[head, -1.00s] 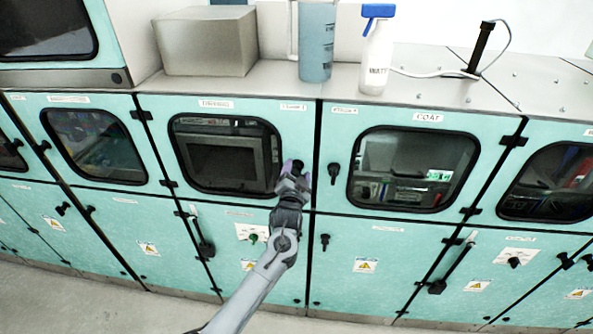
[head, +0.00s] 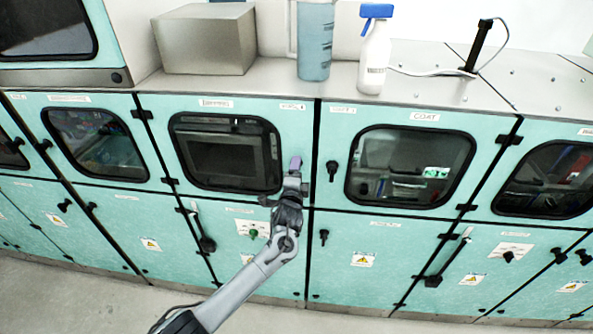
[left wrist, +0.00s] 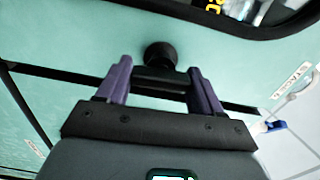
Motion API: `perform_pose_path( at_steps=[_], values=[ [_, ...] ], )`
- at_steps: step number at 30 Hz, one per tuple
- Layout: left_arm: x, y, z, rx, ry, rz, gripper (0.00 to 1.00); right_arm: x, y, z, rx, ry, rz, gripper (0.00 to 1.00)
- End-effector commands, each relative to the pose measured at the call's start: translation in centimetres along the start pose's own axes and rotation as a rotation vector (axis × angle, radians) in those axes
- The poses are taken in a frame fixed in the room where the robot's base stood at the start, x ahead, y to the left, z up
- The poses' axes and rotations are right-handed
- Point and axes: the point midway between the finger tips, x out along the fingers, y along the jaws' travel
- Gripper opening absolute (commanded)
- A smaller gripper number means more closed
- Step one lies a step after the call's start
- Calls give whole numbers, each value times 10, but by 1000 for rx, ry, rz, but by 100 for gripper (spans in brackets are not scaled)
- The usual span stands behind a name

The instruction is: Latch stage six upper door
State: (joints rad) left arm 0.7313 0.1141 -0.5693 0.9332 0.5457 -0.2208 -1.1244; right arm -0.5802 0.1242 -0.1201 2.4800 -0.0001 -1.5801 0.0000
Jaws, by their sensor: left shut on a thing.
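The teal upper door (head: 150,110) has a dark framed window and a label I cannot read clearly. My left gripper (head: 294,170) is at the right side of this door, just right of the window. In the left wrist view its two purple fingers (left wrist: 162,82) stand on either side of a black latch handle (left wrist: 160,56), and the gripper is shut on it. The handle's round base shows against the teal panel. In the head view my gripper hides this handle. My right gripper is in neither view.
Right of the seam is the COAT door (head: 412,170) with its own black handle (head: 332,170). Below are lower panels with a lever (head: 203,232) and a green knob (head: 253,234). A jug (head: 315,42), a spray bottle (head: 376,50) and a box (head: 205,40) stand on top.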

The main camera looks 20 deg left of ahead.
Motion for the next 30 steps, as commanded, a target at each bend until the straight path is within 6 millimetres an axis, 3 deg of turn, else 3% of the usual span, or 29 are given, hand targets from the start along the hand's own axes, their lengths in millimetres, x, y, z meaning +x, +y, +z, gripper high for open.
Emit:
perform_pose_path(
  at_steps=[20,21,25,30],
  values=[
    [0,2,1,74,-2,3,36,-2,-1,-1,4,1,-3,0],
    [0,2,1,73,-2,3,68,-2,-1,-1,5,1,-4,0],
    [0,2,1,72,-1,2,87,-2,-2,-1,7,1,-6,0],
    [0,1,1,71,-1,1,87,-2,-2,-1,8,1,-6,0]
  ],
)
